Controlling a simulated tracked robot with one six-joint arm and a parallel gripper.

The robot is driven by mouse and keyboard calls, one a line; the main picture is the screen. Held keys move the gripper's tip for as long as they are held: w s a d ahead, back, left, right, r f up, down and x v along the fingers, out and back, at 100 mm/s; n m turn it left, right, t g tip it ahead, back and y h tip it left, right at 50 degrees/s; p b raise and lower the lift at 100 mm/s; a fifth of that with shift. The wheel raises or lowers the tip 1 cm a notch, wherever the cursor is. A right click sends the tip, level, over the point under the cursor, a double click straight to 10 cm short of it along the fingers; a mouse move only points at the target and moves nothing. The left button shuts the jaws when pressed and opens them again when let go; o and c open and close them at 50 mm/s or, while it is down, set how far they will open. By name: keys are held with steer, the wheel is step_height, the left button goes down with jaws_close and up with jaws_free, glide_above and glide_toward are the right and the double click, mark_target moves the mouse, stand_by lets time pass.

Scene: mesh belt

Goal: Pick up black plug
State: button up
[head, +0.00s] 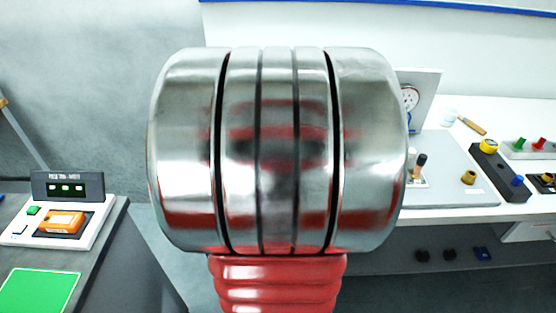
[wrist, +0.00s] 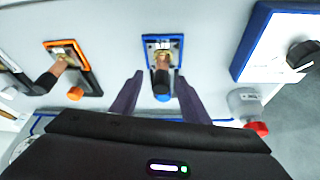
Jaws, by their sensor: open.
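My gripper (wrist: 157,100) is open in the wrist view, with its two dark fingers apart and nothing held. Ahead of and between the fingers is a blue-framed holder (wrist: 147,45). A black piece with a copper-coloured top (wrist: 161,78) stands in it, with a round blue part (wrist: 162,98) at its near end. Another black piece (wrist: 302,53) sits on a blue-edged white panel at the right. A third dark piece (wrist: 45,83) leans by an orange-framed holder at the left. I cannot tell for certain which is the black plug. My own arm hides the middle of the head view.
An orange knob (wrist: 75,93) and a grey cylinder with a red cap (wrist: 258,128) flank the fingers. In the head view, a white bench with a dark block (head: 490,172) is at right. A tester with an orange device (head: 62,222) and a green pad (head: 38,292) are at left.

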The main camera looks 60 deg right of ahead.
steer(key=shift+c, duration=0.2)
jaws_close()
stand_by(0.3)
steer(key=shift+r, duration=0.1)
step_height(320, 180, up, 10)
steer(key=shift+f, duration=0.1)
stand_by(0.4)
steer(key=shift+s, duration=0.1)
stand_by(0.5)
